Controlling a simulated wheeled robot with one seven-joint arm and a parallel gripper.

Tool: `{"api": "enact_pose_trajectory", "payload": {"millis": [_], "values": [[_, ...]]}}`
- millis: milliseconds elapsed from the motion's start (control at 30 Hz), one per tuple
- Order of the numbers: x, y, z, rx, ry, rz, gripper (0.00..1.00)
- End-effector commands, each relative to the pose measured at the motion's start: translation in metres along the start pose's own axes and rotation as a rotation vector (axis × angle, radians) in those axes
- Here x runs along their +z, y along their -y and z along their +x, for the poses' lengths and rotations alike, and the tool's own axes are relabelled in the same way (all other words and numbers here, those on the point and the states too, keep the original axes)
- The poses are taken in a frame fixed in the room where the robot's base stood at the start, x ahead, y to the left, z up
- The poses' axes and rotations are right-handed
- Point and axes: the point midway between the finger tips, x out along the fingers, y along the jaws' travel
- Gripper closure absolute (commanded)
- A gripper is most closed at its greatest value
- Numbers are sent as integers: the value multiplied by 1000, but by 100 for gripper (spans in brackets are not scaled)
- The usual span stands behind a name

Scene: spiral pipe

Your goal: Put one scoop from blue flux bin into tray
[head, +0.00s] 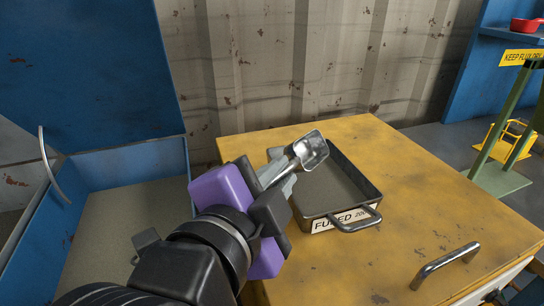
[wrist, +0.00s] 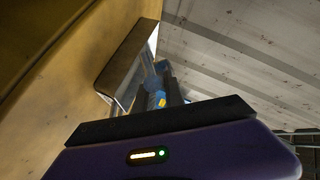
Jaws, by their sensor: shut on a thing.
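My gripper (head: 268,205), purple and black, is shut on a metal scoop (head: 311,150). In the head view the scoop is held tilted over the left rear part of the tray. I cannot tell whether it holds any flux. The tray (head: 371,193) is a dark metal pan with a handle and a "FUSED" label, on the yellow table. The part of its inside that shows looks greyish. The blue flux bin (head: 160,158) stands open at the left with pale granular material inside. The wrist view shows the gripper body (wrist: 170,130) and the tray edge (wrist: 125,60).
The yellow table (head: 420,170) has free room right of the tray. A metal handle (head: 445,266) lies near its front edge. A green stand (head: 510,140) with a yellow sign and a red pan (head: 524,25) are at the right. A corrugated wall (head: 290,70) is behind.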

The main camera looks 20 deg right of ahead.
Motion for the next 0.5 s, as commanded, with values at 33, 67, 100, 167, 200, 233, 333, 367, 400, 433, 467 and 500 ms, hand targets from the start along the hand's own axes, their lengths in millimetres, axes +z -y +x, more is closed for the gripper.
{"api": "enact_pose_trajectory", "payload": {"millis": [33, 67, 100, 167, 200, 233, 333, 367, 400, 433, 467, 500], "values": [[-3, 7, -1, 15, -1, -37, 100], [-3, 7, -1, 23, -1, -58, 100], [-3, 8, -1, 34, -1, -86, 100], [-2, 9, -1, 51, -1, -128, 100], [-2, 10, -1, 63, -1, -156, 100], [-2, 10, 0, 70, -1, -177, 100], [-1, 11, 0, 98, -1, -246, 100], [0, 11, 0, 105, -1, -263, 100], [0, 11, 0, 114, -1, -286, 100], [1, 11, 1, 119, -1, -299, 100], [1, 11, 1, 123, -1, -310, 100], [2, 10, 1, 128, -1, -322, 100]]}}
